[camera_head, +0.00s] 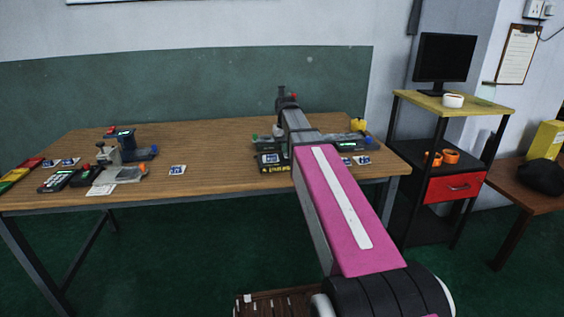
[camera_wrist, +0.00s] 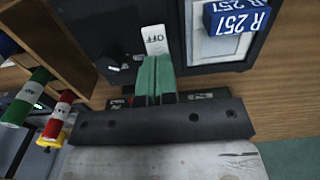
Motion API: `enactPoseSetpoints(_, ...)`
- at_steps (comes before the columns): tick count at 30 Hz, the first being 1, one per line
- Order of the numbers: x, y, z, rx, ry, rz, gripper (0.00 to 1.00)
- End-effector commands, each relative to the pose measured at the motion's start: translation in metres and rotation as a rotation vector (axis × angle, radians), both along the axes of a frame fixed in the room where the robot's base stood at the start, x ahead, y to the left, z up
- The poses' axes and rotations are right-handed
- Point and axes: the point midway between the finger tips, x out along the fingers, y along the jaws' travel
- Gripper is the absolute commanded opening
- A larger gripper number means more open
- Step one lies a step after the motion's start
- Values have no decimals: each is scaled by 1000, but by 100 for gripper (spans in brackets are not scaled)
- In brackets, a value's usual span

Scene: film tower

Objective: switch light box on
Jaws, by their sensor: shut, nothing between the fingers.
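In the wrist view, a dark box with a pale lit-looking panel (camera_wrist: 212,40) fills the top; it looks like the light box. A small white tab (camera_wrist: 155,38) on its front reads OFF, upside down in this view. My gripper (camera_wrist: 157,62) has its green fingers shut together and empty. The fingertips are right at the lower edge of the white tab; I cannot tell whether they touch it. In the head view, my arm reaches over the right part of the table, and the fingers are hidden there.
A blue tag (camera_wrist: 237,17) marked R 257 sits at the box's panel. In the head view, the table's (camera_head: 215,150) middle is mostly clear.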

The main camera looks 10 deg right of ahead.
Motion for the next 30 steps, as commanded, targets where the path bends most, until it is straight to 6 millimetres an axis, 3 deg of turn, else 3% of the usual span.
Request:
enactPoseSetpoints(11, 0, 0, -1, 0, 0, 0, 0)
enactPoseSetpoints(30, 0, 0, 41, 0, 0, 0, 0)
